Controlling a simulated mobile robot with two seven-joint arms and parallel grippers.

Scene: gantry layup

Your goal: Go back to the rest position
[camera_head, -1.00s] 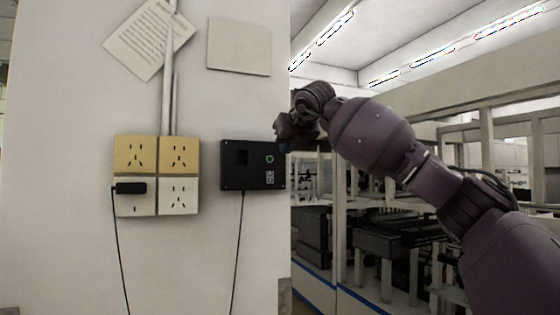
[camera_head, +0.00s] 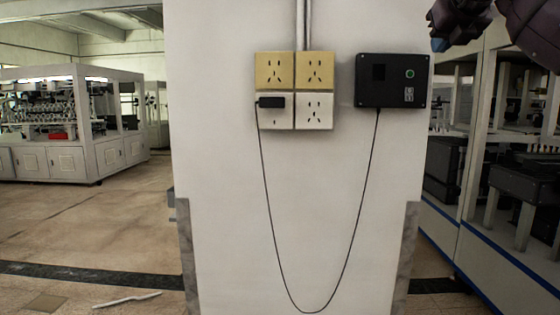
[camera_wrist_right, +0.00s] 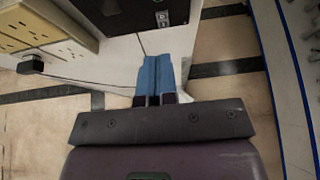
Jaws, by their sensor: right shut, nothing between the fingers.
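My right gripper (camera_head: 439,43) shows at the top right of the head view, beside the upper right corner of the black wall box (camera_head: 392,82). Its blue fingers (camera_wrist_right: 155,77) are together and empty in the right wrist view. The box has a green-ringed button and hangs on a white pillar (camera_head: 340,190). A black plug (camera_head: 271,102) sits in the lower left socket panel. A black cable (camera_head: 350,255) loops down between plug and box. My left gripper is not in view.
Yellow and white socket panels (camera_head: 314,72) are on the pillar. A machine frame (camera_head: 480,130) with blue edging stands close on the right. A white machine (camera_head: 70,120) stands far left. The tiled floor (camera_head: 100,220) between is largely clear.

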